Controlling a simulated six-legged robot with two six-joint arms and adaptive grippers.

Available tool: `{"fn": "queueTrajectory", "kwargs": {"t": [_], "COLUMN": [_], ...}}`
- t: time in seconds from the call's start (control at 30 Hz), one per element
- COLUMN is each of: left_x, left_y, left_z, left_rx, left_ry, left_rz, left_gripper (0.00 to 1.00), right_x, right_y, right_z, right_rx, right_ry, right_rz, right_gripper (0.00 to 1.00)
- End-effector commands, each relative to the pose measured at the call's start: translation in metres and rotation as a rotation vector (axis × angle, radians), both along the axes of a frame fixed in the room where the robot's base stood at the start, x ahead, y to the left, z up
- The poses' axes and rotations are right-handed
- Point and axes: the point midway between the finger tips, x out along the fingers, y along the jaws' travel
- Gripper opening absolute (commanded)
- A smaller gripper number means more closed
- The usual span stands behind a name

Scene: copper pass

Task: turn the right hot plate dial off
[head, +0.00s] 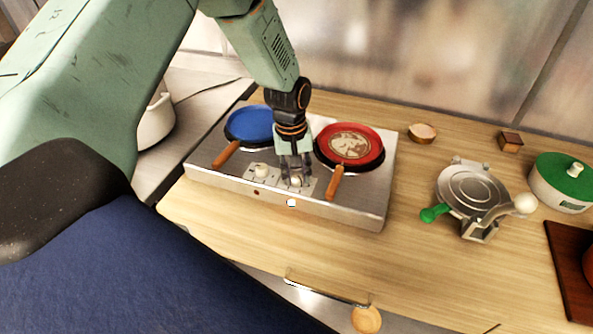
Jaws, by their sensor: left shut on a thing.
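The hot plate (360,211) is a silver double unit on the wooden counter. Its left dial (262,171) is a pale knob on the front control strip. The right dial (296,181) is a similar pale knob, partly hidden by my left gripper (295,178). My left gripper points down from above, with its fingers shut around the right dial. The dial's pointer position is too small to tell. My right gripper is not in view.
A blue pan (250,124) and a red pan (350,143) stand on the burners, their wooden handles towards the front beside the dials. A metal press (470,187) and a green-lidded pot (562,178) stand right. A small bowl (422,132) is behind.

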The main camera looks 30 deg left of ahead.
Motion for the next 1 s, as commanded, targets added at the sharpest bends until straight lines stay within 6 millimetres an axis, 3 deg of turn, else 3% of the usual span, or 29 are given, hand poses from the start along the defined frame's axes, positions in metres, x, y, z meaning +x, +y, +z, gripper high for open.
{"fn": "queueTrajectory", "kwargs": {"t": [1.0], "left_x": [-0.001], "left_y": [0.0], "left_z": [-0.003], "left_rx": [-0.004], "left_ry": [0.007], "left_rz": [-0.965], "left_gripper": [0.0], "right_x": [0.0], "right_y": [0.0], "right_z": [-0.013], "right_rx": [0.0], "right_ry": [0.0], "right_rz": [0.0], "right_gripper": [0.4]}}
